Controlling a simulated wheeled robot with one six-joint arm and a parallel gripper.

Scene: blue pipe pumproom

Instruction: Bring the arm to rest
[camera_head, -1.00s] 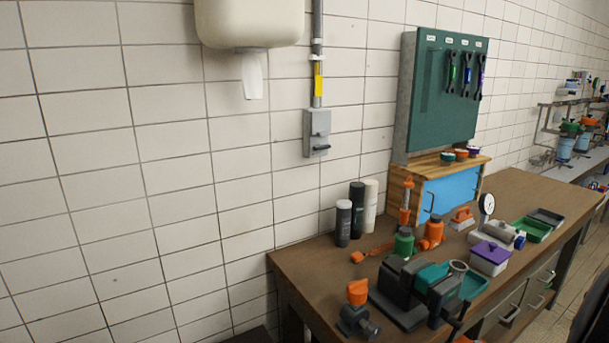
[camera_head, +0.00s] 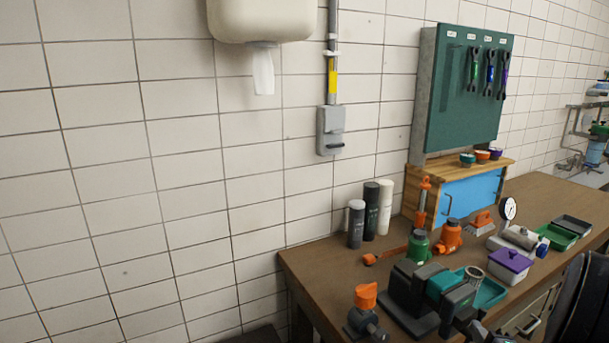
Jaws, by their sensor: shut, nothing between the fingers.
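A dark rounded part at the lower right edge (camera_head: 585,305) looks like a link of my arm. It stands in front of the right part of the workbench (camera_head: 330,262) and hides some of its front.
The bench carries a dark vise (camera_head: 415,295), a green bottle (camera_head: 418,245), an orange bottle (camera_head: 450,235), a purple-lidded box (camera_head: 510,262) and a green tray (camera_head: 557,236). A tool board (camera_head: 465,95) stands behind. A switch box (camera_head: 331,130) and a paper dispenser (camera_head: 262,18) are on the wall.

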